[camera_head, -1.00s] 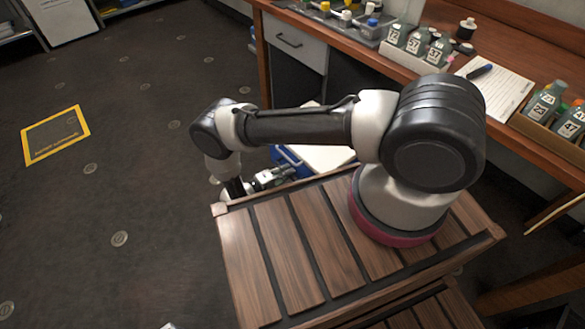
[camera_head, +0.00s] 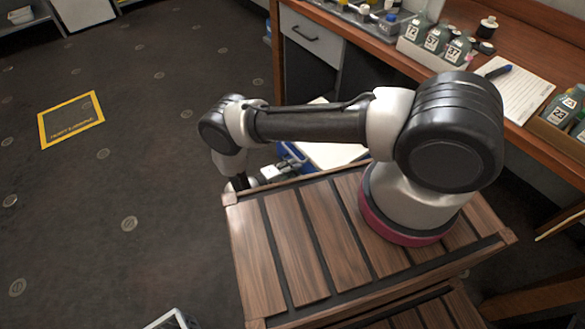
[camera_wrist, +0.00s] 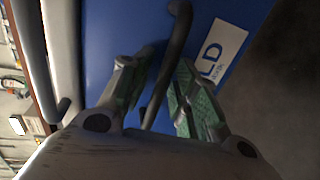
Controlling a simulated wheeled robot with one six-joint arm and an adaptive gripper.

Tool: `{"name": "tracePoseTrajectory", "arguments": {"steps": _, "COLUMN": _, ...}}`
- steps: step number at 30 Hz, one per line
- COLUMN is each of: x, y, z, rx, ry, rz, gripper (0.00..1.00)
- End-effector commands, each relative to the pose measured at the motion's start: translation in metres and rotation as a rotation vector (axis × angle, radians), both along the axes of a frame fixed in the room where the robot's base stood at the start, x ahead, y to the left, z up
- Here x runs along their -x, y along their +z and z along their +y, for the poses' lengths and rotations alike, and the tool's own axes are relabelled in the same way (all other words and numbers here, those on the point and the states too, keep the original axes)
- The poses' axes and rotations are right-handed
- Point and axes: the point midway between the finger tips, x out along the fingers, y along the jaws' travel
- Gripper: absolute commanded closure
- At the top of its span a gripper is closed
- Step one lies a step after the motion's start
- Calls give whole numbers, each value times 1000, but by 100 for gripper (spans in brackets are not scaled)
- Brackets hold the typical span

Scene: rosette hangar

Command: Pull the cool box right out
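The cool box is blue with a white lid (camera_head: 332,153) and stands on the floor by the desk, partly hidden behind my arm and the slatted wooden top. In the wrist view its blue wall (camera_wrist: 105,35) fills the upper middle, with a white label (camera_wrist: 222,52) reading "LD". A dark bar handle (camera_wrist: 178,35) runs down in front of this wall. My gripper (camera_wrist: 158,80) has its two green-padded fingers apart, one on each side of the handle. A gap shows between the left finger and the bar; firm contact is not visible. In the head view my gripper (camera_head: 268,175) is small and partly hidden.
The wooden desk (camera_head: 385,42) carries bottles, a tray and a notepad (camera_head: 520,88); its drawer unit (camera_head: 310,45) stands behind the cool box. Open dark floor lies to the left, with a yellow-bordered floor marking (camera_head: 70,120). A pale-rimmed item (camera_head: 172,320) shows at the bottom edge.

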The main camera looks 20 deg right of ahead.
Motion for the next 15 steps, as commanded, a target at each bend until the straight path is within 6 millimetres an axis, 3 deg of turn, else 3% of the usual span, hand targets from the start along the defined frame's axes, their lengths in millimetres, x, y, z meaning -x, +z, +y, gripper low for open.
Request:
{"name": "tracePoseTrajectory", "arguments": {"steps": 9, "x": 1, "y": 1, "z": 1, "rx": 2, "ry": -2, "rz": 1, "gripper": 69}}
{"name": "tracePoseTrajectory", "arguments": {"steps": 15, "x": 11, "y": 6, "z": 30, "rx": 0, "ry": 4, "rz": -1, "gripper": 69}}
